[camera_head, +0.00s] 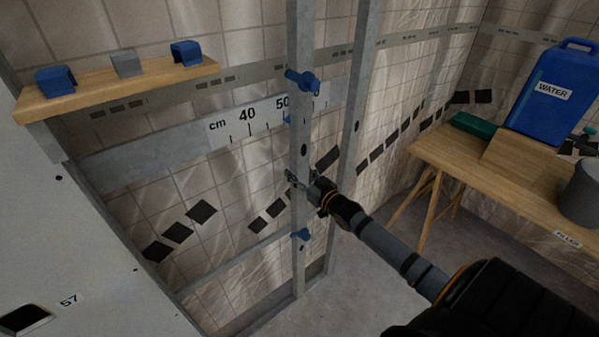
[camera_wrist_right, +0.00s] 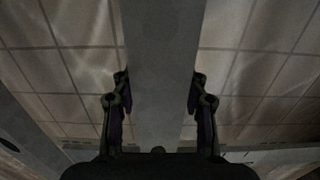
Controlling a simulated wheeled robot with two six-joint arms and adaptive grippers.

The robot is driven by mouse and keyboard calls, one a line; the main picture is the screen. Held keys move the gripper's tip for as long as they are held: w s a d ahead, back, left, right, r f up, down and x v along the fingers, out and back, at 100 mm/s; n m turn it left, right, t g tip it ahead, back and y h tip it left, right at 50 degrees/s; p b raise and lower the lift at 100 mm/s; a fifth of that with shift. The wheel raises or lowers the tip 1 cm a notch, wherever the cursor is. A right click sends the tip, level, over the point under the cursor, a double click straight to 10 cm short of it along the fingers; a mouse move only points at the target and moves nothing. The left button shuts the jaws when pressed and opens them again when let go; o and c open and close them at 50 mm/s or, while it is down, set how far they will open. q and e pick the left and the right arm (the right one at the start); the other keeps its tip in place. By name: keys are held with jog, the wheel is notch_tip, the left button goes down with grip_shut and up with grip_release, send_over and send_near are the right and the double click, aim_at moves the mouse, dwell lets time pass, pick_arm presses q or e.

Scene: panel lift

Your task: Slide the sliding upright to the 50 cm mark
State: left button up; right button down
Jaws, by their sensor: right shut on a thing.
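The sliding upright (camera_head: 301,140) is a grey metal post with blue clamps on it. It stands across the white cm scale (camera_head: 247,117), just right of the printed 50 and partly covering the strip there. My right gripper (camera_head: 302,181) is shut on the upright below the scale. In the right wrist view the upright (camera_wrist_right: 160,60) runs between the two dark fingers of my right gripper (camera_wrist_right: 160,97), one on each side. My left gripper is not in view.
Another grey post (camera_head: 358,110) stands close to the right. A wooden shelf (camera_head: 120,88) with two blue brackets and a grey one is at upper left. A white panel (camera_head: 60,230) fills the lower left. A wooden bench (camera_head: 460,160) with a blue water can (camera_head: 555,100) is at right.

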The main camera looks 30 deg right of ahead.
jog(key=shift+a+r, duration=0.15)
jog(key=shift+a, duration=0.1)
jog(key=shift+d, duration=0.25)
jog(key=c, duration=0.7)
grip_release()
jog(key=shift+d+f, duration=0.25)
jog(key=shift+d, duration=0.2)
jog(key=shift+a+r, duration=0.1)
jog(key=shift+a, duration=0.05)
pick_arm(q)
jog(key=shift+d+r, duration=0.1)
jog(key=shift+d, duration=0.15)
